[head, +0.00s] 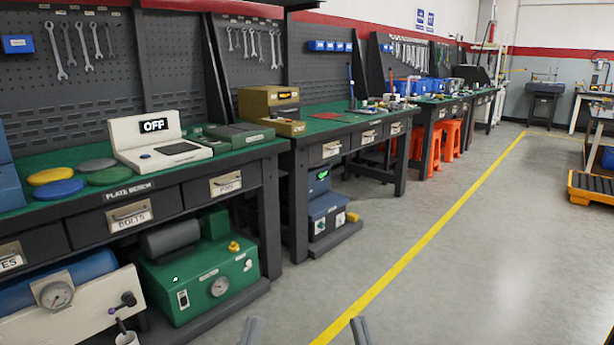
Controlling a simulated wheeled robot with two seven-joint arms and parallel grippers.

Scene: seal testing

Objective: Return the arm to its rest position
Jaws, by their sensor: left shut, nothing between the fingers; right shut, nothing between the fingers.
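The tip of my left gripper (252,331) shows at the bottom edge, left of the yellow floor line. It is shut and empty. The tip of my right gripper (360,331) shows at the bottom edge, just right of the line. It is also shut and empty. Both are low over the bare floor, apart from each other and touching nothing visible. The rest of both arms is out of the picture.
A workbench (235,159) on the left bears a white device (150,140) reading OFF and coloured discs (52,176). A green machine (200,275) stands beneath. More benches run to the back. The grey floor (470,240) right of the yellow line (420,240) is clear.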

